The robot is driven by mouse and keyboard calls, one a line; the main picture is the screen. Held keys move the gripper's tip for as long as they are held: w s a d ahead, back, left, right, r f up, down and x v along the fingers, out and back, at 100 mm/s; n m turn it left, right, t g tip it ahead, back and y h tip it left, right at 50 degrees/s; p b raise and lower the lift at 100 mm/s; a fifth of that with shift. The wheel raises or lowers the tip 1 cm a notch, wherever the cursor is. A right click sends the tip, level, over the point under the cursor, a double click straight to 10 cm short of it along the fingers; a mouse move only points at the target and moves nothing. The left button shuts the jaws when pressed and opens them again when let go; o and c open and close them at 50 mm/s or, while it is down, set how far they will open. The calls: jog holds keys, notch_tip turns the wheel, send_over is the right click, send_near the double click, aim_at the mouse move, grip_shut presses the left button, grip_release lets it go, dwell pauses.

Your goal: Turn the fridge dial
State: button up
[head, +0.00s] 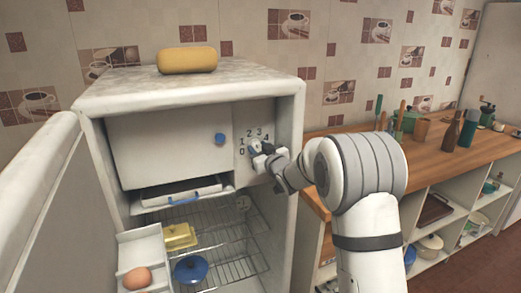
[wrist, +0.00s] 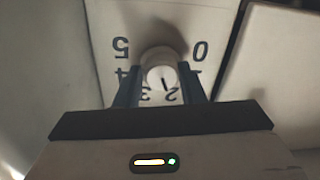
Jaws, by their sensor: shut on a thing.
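The fridge (head: 92,97) stands with its door (head: 40,190) swung open at the left. Its pale round dial (wrist: 158,60) sits on an inner panel with the numbers 0 to 5 around it. My gripper (head: 257,149) reaches in from the right and is shut on the dial, with one dark finger on each side of it in the wrist view (wrist: 160,84). There the numbers appear upside down, and a dark mark on the knob points roughly toward the 2. In the head view my gripper hides most of the dial.
The freezer door (head: 160,145) with a blue knob (head: 219,138) is shut beside the dial. Below are a drawer, wire shelves, a yellow dish (head: 180,236), a blue lidded pot (head: 191,269) and an egg (head: 137,278). A wooden counter (head: 440,160) with bottles stands right.

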jog(key=shift+m, duration=0.3)
jog(key=m+b, duration=0.1)
jog(key=m, duration=0.3)
jog(key=shift+r, duration=0.1)
jog(key=shift+r+m+t+b, duration=0.1)
jog(key=shift+m+t+b, duration=0.3)
jog(key=shift+m, duration=1.7)
jog(key=shift+r, duration=0.1)
jog(key=o, duration=1)
jog(key=shift+w+f, duration=0.1)
jog(key=shift+f, duration=0.15)
jog(key=shift+c, duration=0.2)
